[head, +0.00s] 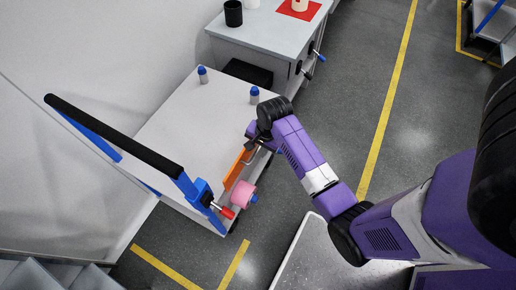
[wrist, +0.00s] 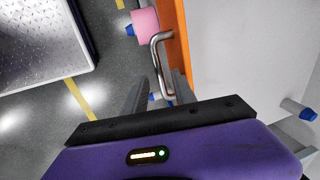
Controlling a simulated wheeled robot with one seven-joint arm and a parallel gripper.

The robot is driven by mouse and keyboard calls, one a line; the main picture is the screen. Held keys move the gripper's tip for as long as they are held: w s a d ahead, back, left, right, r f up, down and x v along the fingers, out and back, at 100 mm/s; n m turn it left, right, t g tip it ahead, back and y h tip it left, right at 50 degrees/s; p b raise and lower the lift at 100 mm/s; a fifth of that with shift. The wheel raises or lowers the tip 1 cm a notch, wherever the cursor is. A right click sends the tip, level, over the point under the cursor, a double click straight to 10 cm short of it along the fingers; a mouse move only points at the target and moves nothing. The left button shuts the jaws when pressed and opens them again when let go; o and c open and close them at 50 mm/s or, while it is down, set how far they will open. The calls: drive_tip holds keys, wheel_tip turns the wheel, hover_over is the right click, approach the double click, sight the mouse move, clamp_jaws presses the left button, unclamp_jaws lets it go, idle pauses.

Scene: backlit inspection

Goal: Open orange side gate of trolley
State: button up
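The trolley's orange side gate (head: 238,165) stands upright along the right edge of the pale deck (head: 185,120). In the wrist view the gate (wrist: 177,40) carries a bent metal handle (wrist: 155,52). My gripper (wrist: 163,77) is open at the handle's near end, with one finger to either side of that part of the handle. I cannot tell whether a finger touches it. In the head view the fingers are mostly hidden behind my wrist.
A blue push frame with a black grip (head: 115,135) rises at the trolley's front left. A grey bench (head: 265,28) is behind. Open floor (head: 345,115) lies to the right.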

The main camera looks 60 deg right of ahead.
drive_tip(key=shift+f, duration=0.25)
clamp_jaws()
idle(1.4)
